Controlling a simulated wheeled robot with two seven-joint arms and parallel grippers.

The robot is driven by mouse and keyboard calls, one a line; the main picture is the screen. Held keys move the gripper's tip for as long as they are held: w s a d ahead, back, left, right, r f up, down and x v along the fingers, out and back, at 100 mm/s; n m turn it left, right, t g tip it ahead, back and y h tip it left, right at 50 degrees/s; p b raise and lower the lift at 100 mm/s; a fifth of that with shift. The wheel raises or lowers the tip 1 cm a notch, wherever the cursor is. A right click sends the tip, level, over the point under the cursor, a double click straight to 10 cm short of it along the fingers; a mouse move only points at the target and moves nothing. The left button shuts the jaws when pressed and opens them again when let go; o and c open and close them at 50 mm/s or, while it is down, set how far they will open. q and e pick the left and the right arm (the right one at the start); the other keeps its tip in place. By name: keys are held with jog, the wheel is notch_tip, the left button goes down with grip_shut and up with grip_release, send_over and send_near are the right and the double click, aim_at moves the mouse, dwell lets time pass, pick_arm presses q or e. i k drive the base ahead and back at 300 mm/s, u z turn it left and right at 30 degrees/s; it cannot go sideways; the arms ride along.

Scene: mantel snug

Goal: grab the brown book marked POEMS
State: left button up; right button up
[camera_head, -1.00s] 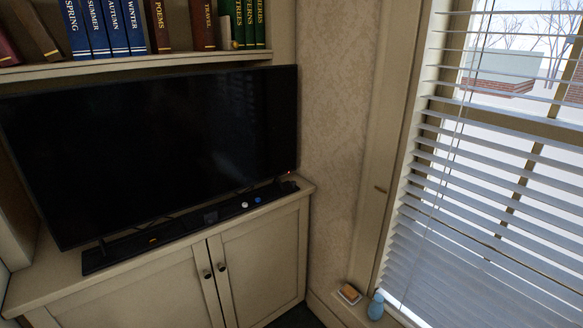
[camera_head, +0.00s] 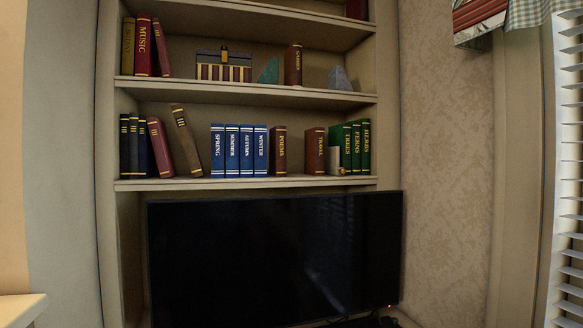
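The brown book marked POEMS (camera_head: 279,151) stands upright on the lowest visible shelf, above the television. The blue book marked WINTER (camera_head: 260,150) is close on its left. A gap separates it from the brown book marked TRAVEL (camera_head: 314,151) on its right. Its spine faces me and nothing covers it. Neither of my grippers shows in the head view.
The television (camera_head: 275,258) stands below the lowest visible shelf (camera_head: 240,183). Blue books and leaning dark books are left of POEMS; green books (camera_head: 356,147) are right. The middle shelf (camera_head: 240,94) is above. A window blind (camera_head: 569,190) is at far right.

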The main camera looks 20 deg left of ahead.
aim_at(278, 134)
jog(key=z, duration=0.05)
jog(key=k, duration=0.6)
jog(key=z, duration=0.3)
jog(key=i, duration=1.45)
jog(key=u, duration=0.35)
